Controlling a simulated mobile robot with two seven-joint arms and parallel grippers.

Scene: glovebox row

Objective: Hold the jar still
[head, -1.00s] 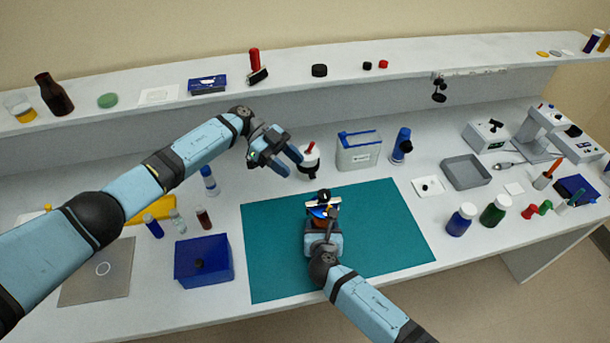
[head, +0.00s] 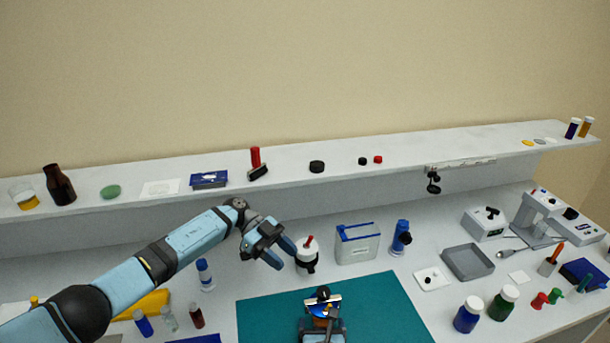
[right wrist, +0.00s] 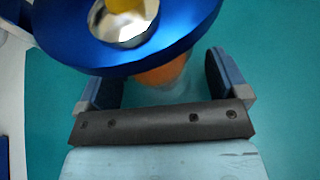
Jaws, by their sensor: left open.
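The jar (head: 326,320), which looks orange-brown under a shiny blue and silver top, stands on the teal mat (head: 385,305). In the right wrist view its wide blue rim (right wrist: 75,45) covers much of the orange body (right wrist: 165,74). My right gripper (right wrist: 165,85) has its fingers wide apart, one on each side of the jar; whether they touch it is hidden. In the head view my right gripper (head: 322,328) is at the bottom edge. My left gripper (head: 281,254) is open and empty in the air, behind and left of the jar.
A white and black container with a red handle (head: 307,257) is close beside my left gripper. A grey-white bin (head: 358,247) and a blue bottle (head: 400,240) stand behind the mat. A shelf (head: 400,157) runs along the back. The mat right of the jar is clear.

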